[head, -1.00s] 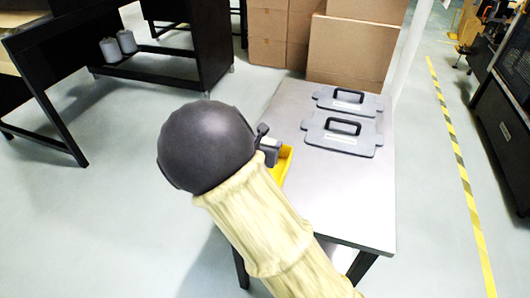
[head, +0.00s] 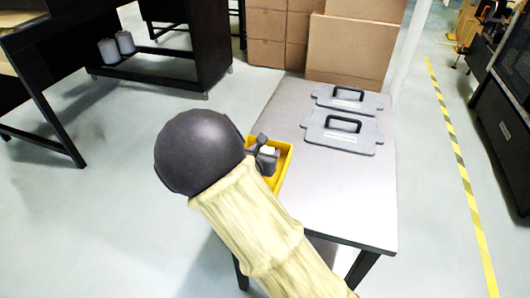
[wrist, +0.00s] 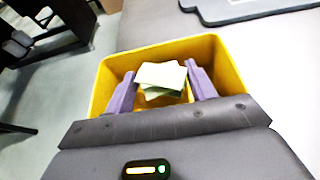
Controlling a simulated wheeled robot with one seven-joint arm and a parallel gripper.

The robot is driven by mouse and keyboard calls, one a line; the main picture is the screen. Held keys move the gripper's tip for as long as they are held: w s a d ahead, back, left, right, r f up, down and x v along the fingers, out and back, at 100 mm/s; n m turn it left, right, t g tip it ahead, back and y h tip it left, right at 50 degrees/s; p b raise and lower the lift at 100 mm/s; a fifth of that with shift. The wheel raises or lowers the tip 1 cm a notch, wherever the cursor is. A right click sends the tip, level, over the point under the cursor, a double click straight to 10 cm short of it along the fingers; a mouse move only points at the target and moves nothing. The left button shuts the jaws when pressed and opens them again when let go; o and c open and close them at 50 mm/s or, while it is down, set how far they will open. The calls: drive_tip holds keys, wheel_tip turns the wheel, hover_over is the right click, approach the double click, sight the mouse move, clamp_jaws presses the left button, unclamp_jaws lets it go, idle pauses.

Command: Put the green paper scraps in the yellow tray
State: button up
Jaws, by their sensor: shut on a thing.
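The yellow tray (head: 287,160) sits on the metal table, partly hidden behind my arm in the head view. It also shows in the wrist view (wrist: 226,62), directly beyond my fingers. My gripper (wrist: 162,84) is shut on the green paper scraps (wrist: 160,75), a small pale green stack held between the two purple-grey fingers. The scraps are over the tray's opening; I cannot tell how far they are above its floor. In the head view my gripper (head: 264,151) is over the tray, and the scraps show only as a small pale patch.
Two grey lids with black handles (head: 343,131) lie farther back on the table (head: 340,195). The table's right and front parts are clear. Cardboard boxes (head: 347,50) stand behind it. A black bench with grey spools (head: 117,46) is at the left.

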drive_tip(key=o, duration=1)
drive_tip(key=shift+c, duration=0.2)
drive_tip(key=shift+r+p, duration=0.6)
drive_tip(key=shift+p, duration=0.1)
drive_tip(key=p+v, duration=0.1)
drive_tip(key=v, duration=1.1)
drive_tip(key=shift+p, duration=0.35)
